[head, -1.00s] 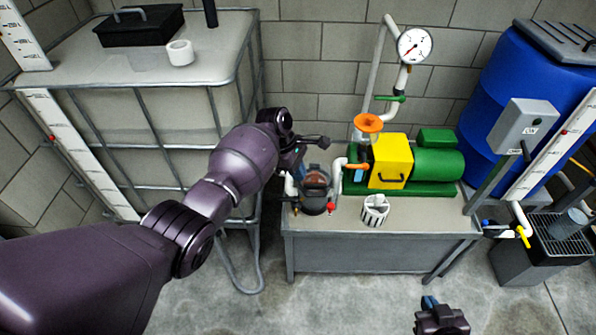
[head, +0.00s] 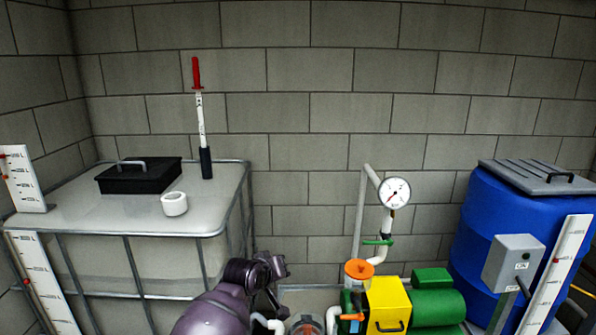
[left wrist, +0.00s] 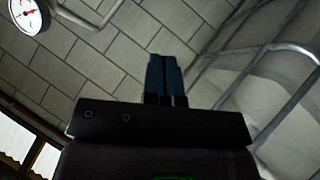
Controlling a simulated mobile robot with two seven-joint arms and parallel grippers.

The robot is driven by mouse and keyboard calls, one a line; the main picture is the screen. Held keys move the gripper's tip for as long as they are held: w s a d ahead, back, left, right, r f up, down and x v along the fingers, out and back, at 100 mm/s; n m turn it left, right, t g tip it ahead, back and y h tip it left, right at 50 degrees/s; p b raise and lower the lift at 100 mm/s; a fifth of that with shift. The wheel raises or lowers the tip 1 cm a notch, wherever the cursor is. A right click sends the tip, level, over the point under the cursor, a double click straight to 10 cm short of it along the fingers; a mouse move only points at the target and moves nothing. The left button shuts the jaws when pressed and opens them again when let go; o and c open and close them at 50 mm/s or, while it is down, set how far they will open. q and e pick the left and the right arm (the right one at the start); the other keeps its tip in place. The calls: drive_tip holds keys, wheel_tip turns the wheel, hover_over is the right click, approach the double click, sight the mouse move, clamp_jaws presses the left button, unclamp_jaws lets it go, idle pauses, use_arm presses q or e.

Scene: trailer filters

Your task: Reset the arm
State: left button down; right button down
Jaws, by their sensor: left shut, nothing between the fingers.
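My left arm comes up from the bottom of the head view, between the caged white tank (head: 85,215) and the pump bench. Its wrist is bent near the tank's front right corner. In the left wrist view my left gripper (left wrist: 165,78) has its two dark blue fingers together, with nothing between them. Behind it are the block wall and the tank's metal frame. My right gripper is in neither current view.
A blue barrel (head: 490,225) is at right. A black case (head: 140,178) and white ring (head: 174,204) sit on the tank.

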use_arm(q)
drive_tip(key=s+a+f+m+t+y+b, duration=0.1)
drive_tip(key=s+a+f+m+t+y, duration=0.3)
drive_tip(key=s+a, duration=1.1)
drive_tip(key=s+a+f+g, duration=0.1)
drive_tip(key=s+a+f, duration=0.1)
drive_tip(key=s+f, duration=0.3)
drive_tip(key=s+a+f+b, duration=0.1)
drive_tip(key=s+a+f, duration=0.2)
drive_tip(key=s, duration=0.8)
drive_tip(key=s+a+f+n+g+y, duration=0.1)
drive_tip(key=s+a+f, duration=0.1)
drive_tip(key=s+f, duration=0.5)
drive_tip(key=shift+s+a+f+g, duration=0.15)
drive_tip(key=shift+s+a+g, duration=0.15)
drive_tip(key=shift+s, duration=0.75)
